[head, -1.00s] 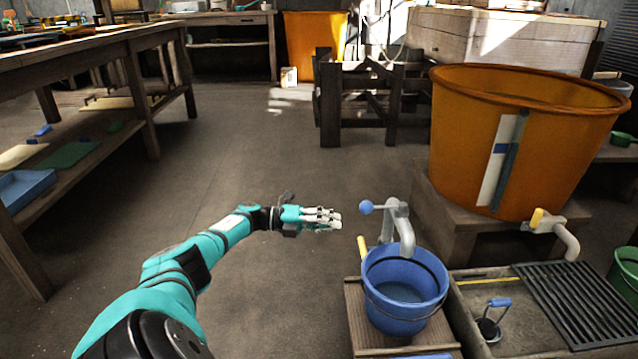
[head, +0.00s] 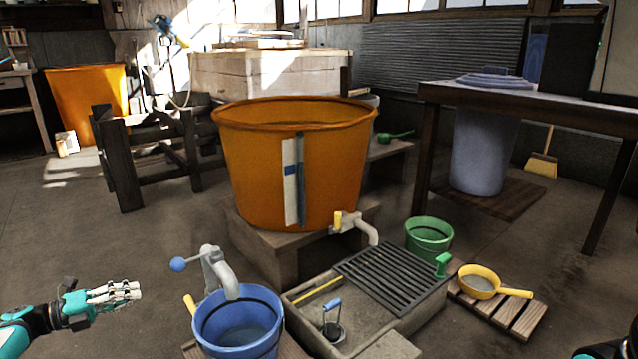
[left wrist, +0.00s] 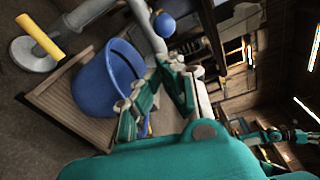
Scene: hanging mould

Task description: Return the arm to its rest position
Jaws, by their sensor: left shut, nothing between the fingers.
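My left gripper (head: 128,291) is at the lower left of the head view, held out to the left of the blue bucket (head: 238,322). Its fingers are shut with nothing between them, and it is apart from the bucket and the tap. In the left wrist view, its fingers show in front of the blue bucket (left wrist: 97,80). My right arm shows only as a dark and teal piece at the bottom right corner of the head view. A teal arm with pale fingers also shows small at the right of the left wrist view, too small to tell its jaw state.
A grey tap with a blue knob (head: 178,264) stands by the bucket. An orange tub (head: 340,165), a stone trough with a grate (head: 395,277), a green bucket (head: 428,240) and a yellow pan (head: 479,282) lie to the right. The floor beyond the gripper is clear.

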